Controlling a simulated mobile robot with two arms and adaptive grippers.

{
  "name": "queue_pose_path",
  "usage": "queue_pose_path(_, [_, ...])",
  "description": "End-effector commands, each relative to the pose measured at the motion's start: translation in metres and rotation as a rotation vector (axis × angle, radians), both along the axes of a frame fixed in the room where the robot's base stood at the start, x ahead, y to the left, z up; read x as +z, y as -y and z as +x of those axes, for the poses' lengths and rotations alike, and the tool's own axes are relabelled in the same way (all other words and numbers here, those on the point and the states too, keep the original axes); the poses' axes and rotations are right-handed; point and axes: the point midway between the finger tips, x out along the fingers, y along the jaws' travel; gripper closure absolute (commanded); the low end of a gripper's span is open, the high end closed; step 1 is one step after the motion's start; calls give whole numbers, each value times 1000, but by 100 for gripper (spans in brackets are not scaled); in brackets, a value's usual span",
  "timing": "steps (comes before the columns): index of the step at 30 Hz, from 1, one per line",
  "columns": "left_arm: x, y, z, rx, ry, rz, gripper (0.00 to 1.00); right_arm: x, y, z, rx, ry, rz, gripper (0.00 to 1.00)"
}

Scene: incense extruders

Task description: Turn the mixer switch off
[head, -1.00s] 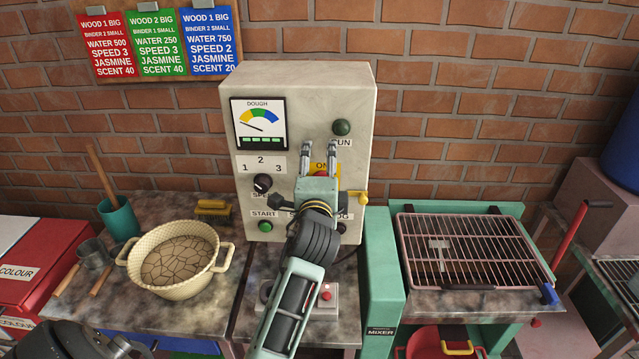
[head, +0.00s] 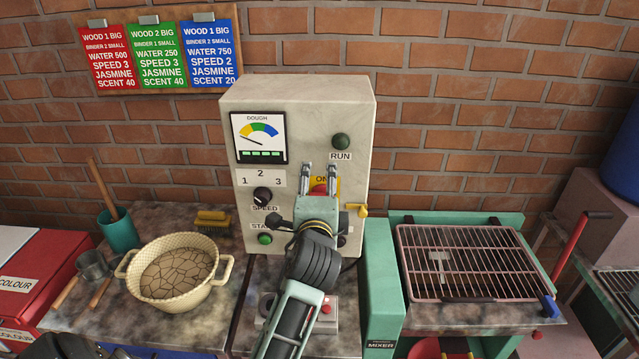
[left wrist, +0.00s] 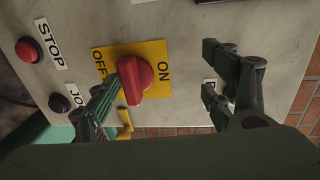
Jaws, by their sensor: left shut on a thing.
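The mixer switch (head: 319,188) is a red knob on a yellow plate on the front of the pale control box. In the left wrist view the red knob (left wrist: 135,79) sits between the OFF and ON labels, which read sideways there. Which label the knob points to is hard to tell.
A red STOP button (left wrist: 30,50) and another button (left wrist: 60,102) sit near the switch. The speed dial (head: 262,196) and green start button (head: 265,239) are left of my gripper. A yellow-handled lever (head: 362,210) projects at right. A cream basin (head: 180,272) stands left.

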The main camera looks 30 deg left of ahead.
Motion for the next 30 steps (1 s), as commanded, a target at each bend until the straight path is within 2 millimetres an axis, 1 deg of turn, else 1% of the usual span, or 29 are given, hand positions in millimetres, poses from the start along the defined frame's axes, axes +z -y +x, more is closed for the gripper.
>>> queue_pose_path(1, [28, 4, -4, -7, 57, 20, 46, 3, 0, 1, 0, 1, 0, 67])
queue_pose_path(2, [28, 5, -5, -7, 58, 21, 47, 4, 0, 1, 0, 1, 0, 67])
queue_pose_path(4, [27, 7, -9, -7, 56, 19, 67, 5, -2, 4, -1, 5, 2, 67])
queue_pose_path(8, [23, 12, -18, -6, 50, 16, 67, 6, -2, 4, -1, 7, 3, 67])
queue_pose_path(14, [20, 19, -30, -6, 44, 12, 67, 7, 3, -7, 1, -11, -3, 67])
queue_pose_path(23, [19, 30, -47, -6, 42, 12, 67, 9, 2, 6, 1, 8, -1, 67])
queue_pose_path(30, [18, 33, -53, -5, 41, 11, 67, 9, 2, 1, 1, 2, -2, 67])
